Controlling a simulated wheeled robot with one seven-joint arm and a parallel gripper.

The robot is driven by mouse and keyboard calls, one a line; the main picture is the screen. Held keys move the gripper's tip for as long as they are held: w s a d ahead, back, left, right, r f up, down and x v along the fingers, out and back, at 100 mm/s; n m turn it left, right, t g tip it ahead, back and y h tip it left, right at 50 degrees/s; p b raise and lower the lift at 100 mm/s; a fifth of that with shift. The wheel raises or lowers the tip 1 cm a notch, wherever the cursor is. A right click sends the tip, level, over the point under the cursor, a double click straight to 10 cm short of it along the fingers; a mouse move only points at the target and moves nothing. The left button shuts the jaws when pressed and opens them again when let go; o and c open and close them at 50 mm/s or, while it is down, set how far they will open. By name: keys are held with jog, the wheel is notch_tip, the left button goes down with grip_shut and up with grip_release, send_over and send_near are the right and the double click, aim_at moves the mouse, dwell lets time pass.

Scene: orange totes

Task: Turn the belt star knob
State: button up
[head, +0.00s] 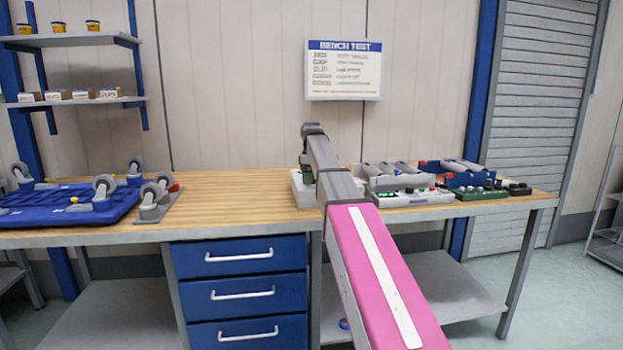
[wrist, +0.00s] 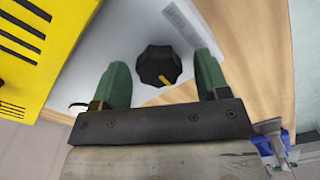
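The star knob (wrist: 160,66) is black and lobed, with a yellow mark near its lower right edge. It sits on a pale grey box (wrist: 110,45) in the wrist view. My gripper (wrist: 161,58) is open, with one green finger on each side of the knob. Gaps show between both fingers and the knob, so it is not gripped. In the head view my arm reaches over the bench to a white box (head: 303,192); the arm hides the knob there.
The wooden bench top (head: 240,190) is clear left of the box. A blue tray (head: 60,207) with caster wheels lies farther left. Control boxes (head: 410,197) and bins stand close on the right. A yellow slotted surface (wrist: 35,45) fills the wrist view's upper left.

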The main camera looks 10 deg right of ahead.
jog(key=c, duration=0.7)
jog(key=m, duration=0.3)
jog(key=shift+m, duration=2.2)
jog(key=o, duration=0.9)
